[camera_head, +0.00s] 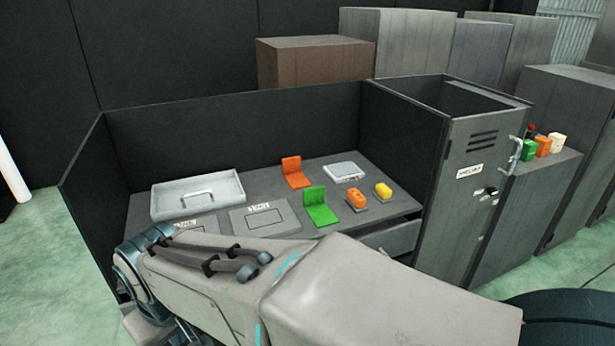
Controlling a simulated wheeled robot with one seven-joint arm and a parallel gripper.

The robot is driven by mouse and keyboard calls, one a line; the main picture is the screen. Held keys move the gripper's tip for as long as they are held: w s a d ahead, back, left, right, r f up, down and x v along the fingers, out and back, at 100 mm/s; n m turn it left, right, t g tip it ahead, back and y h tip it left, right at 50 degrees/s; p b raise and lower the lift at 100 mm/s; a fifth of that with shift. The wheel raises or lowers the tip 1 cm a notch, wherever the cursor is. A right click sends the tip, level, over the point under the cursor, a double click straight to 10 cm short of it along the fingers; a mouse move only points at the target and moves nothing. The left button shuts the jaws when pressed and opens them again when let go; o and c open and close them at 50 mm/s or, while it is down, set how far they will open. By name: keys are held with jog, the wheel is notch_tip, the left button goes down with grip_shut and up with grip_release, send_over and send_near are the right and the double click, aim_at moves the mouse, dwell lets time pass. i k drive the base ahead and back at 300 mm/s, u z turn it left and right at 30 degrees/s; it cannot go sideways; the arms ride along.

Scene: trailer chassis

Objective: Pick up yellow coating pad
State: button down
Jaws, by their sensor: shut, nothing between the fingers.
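A small yellow pad (383,190), which looks like the yellow coating pad, sits on the grey worktop at its right side, on a small dark base. An orange pad (355,196) of similar shape sits just left of it. My gripper is not visible in the head view. My own arm crosses the foreground, in front of the worktop's front edge, and hides part of it.
The worktop (262,190) has dark panels at back and sides. It holds green (319,206) and orange (292,170) L-shaped pieces, a grey tray (197,196) and a pale flat box (343,172). A tall cabinet (483,170) stands right.

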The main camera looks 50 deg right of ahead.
aim_at(382, 193)
jog(key=z, duration=1.1)
jog(key=k, duration=0.35)
jog(key=z, duration=1.1)
jog(key=i, duration=0.85)
jog(key=z, duration=0.2)
